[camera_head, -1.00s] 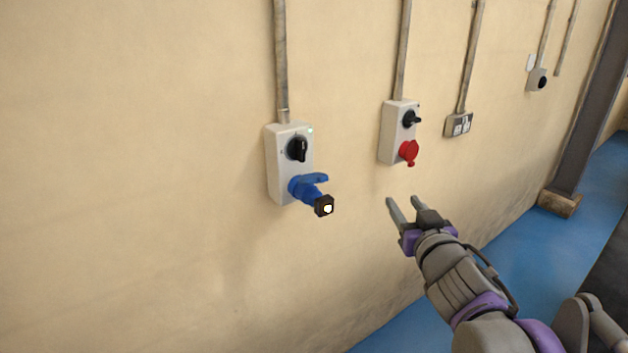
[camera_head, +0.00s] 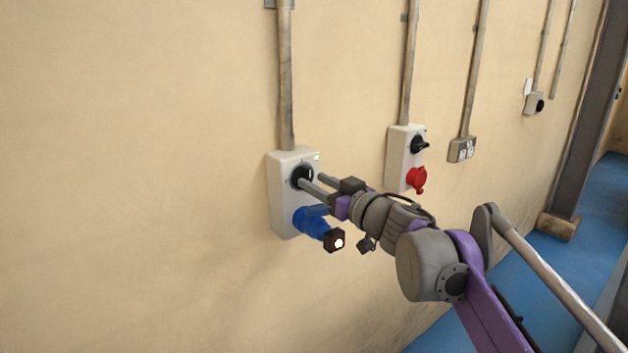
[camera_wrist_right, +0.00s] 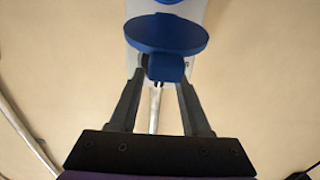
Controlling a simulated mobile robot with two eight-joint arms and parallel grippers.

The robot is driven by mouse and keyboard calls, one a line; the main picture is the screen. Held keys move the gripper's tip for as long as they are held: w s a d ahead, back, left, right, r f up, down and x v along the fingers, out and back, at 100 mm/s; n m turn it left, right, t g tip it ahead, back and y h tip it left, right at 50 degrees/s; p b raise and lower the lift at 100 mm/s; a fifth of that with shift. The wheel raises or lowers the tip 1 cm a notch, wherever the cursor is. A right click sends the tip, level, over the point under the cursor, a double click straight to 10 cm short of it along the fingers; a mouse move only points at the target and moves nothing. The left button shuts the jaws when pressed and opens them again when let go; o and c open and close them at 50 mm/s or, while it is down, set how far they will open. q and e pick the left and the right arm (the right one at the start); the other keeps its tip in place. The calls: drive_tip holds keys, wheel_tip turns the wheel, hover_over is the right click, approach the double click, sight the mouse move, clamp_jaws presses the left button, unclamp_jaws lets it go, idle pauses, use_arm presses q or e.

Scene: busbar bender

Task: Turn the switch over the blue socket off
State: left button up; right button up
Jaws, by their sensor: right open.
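The black rotary switch (camera_head: 301,174) is on a pale box on the wall, directly above the blue socket (camera_head: 309,220). My right gripper (camera_head: 312,181) is open, its two fingers pointing at the switch from the right. The fingertips overlap the switch in the head view; I cannot tell whether they touch it. In the right wrist view, the blue socket's lid (camera_wrist_right: 166,34) covers the area by the fingertips, and the switch is mostly hidden. My left gripper is not in view.
A dark-ended plug (camera_head: 334,240) sticks out of the blue socket just below my gripper. To the right, a second box (camera_head: 398,150) has its own black switch and a red socket (camera_head: 417,179). Conduits run up the wall. The wall to the left is bare.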

drive_tip(key=shift+w+a, duration=0.45)
drive_tip(key=shift+w, duration=0.15)
clamp_jaws()
